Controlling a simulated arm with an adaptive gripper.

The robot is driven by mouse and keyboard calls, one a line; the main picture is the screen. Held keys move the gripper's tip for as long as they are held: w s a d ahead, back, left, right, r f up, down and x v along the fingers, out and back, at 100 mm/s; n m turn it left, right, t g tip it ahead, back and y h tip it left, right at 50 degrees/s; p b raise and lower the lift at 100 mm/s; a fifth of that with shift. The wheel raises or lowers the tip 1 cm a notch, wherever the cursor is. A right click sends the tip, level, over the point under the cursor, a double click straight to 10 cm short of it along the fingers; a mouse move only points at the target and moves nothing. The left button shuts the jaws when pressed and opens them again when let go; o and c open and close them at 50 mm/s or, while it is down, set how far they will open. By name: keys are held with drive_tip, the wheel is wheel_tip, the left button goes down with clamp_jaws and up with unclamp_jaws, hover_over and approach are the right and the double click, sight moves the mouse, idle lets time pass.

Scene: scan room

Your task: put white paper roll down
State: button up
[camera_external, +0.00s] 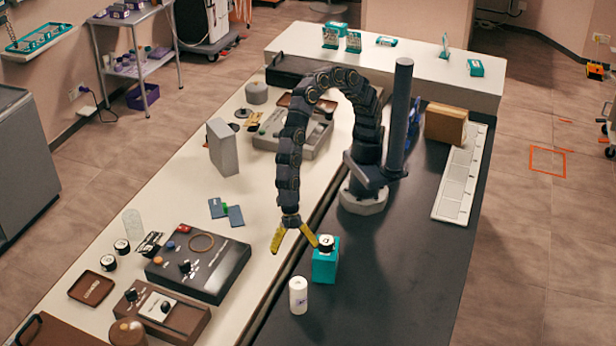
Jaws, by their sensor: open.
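A white paper roll (298,295) stands upright on the dark counter, near its left edge. It has a small dark mark on its side. My gripper (294,239) has yellow fingers spread apart with nothing between them. In the picture it is above the roll and apart from it. The right fingertip is close to a teal box (325,267) with a black-and-white round item (326,243) on top; I cannot tell whether they touch.
A dark control box (198,264) and a brown one (160,310) lie on the white table to the left. A grey block (222,147) stands farther back. The dark counter (400,275) is clear at the right. A white segmented strip (460,180) lies along its right edge.

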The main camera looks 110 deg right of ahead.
drive_tip(key=s+d+r+m+h, duration=0.1)
drive_tip(key=s+d+r+m, duration=0.3)
drive_tip(key=d, duration=0.4)
drive_tip(key=s+d+r+m+g+h, duration=0.1)
drive_tip(key=s+d+r+m, duration=0.25)
drive_tip(key=s+d, duration=0.35)
drive_tip(key=s+d+r+m+h, duration=0.1)
drive_tip(key=s+d+r+m, duration=0.3)
drive_tip(key=d, duration=0.5)
drive_tip(key=s+d+m+g+h, duration=0.1)
drive_tip(key=s+d+m, duration=0.3)
drive_tip(key=s, duration=0.6)
drive_tip(key=shift+s+d+r+g+h, duration=0.3)
drive_tip(key=shift+s+d, duration=0.1)
drive_tip(key=shift+d, duration=0.65)
